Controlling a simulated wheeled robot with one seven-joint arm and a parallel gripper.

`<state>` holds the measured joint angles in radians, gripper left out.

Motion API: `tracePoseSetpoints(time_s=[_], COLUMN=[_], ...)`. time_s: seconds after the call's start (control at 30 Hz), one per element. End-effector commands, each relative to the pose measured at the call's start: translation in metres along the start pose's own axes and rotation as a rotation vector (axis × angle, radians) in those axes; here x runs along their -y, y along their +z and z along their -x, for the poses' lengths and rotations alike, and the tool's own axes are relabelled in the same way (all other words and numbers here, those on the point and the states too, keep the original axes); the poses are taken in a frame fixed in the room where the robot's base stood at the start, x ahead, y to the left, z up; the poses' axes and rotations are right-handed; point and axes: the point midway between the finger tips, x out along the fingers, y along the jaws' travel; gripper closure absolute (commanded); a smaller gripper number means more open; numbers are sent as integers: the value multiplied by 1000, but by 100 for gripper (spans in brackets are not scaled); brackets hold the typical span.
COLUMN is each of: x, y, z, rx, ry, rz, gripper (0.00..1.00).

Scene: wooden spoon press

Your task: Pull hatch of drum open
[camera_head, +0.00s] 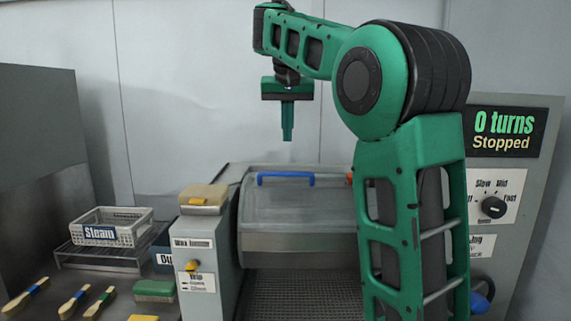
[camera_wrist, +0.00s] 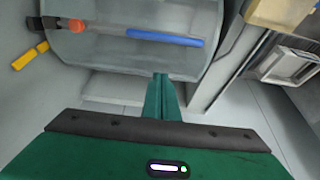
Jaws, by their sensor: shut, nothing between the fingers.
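The drum (camera_head: 262,217) sits in the middle of the machine in the head view, with a pale, see-through hatch (camera_head: 325,207) on its front and top. A blue handle (camera_head: 286,174) runs along the hatch's upper edge; it also shows in the wrist view (camera_wrist: 165,38). The hatch looks closed. My gripper (camera_head: 287,138) is shut and empty, pointing down above the handle and apart from it. In the wrist view the fingers (camera_wrist: 161,78) show below the blue handle. An orange-red part (camera_wrist: 76,26) is at the hatch's corner. My arm hides the drum's right side.
A display (camera_head: 503,132) reads "0 turns Stopped" above a speed knob (camera_head: 493,207). A wax block (camera_head: 203,196) tops the box left of the drum. A "Steam" basket (camera_head: 110,228) and several spoons or brushes (camera_head: 75,302) lie left.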

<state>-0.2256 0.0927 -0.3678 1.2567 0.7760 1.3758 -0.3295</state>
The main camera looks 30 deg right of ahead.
Motion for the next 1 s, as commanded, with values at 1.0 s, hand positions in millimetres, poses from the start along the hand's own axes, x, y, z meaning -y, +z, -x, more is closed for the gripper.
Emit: tracePoseSetpoints(time_s=[1.0], x=[1], y=[39], z=[-74], rx=[-1], ry=[-1], rz=[0], gripper=[100])
